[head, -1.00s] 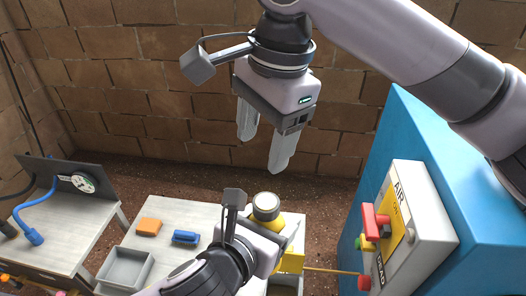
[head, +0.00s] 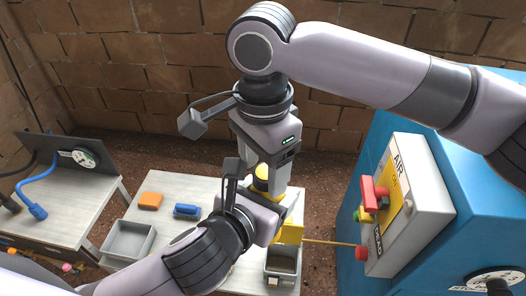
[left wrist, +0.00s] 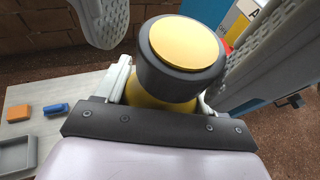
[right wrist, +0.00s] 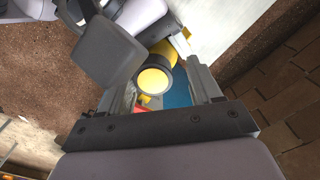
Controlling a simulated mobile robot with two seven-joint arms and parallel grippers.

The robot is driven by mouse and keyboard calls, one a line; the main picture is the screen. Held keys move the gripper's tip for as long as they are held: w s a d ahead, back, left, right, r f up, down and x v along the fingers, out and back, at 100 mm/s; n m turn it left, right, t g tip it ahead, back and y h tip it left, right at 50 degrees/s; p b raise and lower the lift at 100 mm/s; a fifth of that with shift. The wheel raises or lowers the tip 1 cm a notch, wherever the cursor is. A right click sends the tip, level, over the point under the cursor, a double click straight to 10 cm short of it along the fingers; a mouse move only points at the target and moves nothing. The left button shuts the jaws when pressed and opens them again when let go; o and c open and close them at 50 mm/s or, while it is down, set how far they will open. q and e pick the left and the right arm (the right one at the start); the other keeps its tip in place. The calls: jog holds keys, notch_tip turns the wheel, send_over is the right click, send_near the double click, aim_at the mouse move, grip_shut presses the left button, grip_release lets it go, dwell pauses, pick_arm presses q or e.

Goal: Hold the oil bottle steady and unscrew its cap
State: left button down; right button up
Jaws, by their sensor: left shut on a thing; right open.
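The oil bottle is yellow, with a dark grey cap that has a yellow top. In the left wrist view the cap (left wrist: 185,52) stands above the yellow bottle neck (left wrist: 160,98). My left gripper (head: 268,207) is shut on the bottle below the cap, with a finger on each side. My right gripper (head: 263,174) points down from above, open, its fingers on either side of the cap. The left wrist view shows gaps between those fingers and the cap. In the right wrist view the cap (right wrist: 154,81) shows between the open fingers. The lower bottle is mostly hidden.
A pale table carries an orange block (head: 150,201), a blue block (head: 187,211), a grey tray (head: 129,238) and a grey bin (head: 283,263). A blue cabinet with a control box (head: 410,200) stands close on the right. A side bench (head: 70,195) is at left.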

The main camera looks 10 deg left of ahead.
jog(key=c, duration=1.1)
jog(key=n, duration=0.5)
jog(key=shift+a+r, duration=0.1)
jog(key=shift+a, duration=0.05)
jog(key=n, duration=0.5)
jog(key=shift+s, duration=0.1)
jog(key=o, duration=1.1)
jog(key=shift+o, duration=0.2)
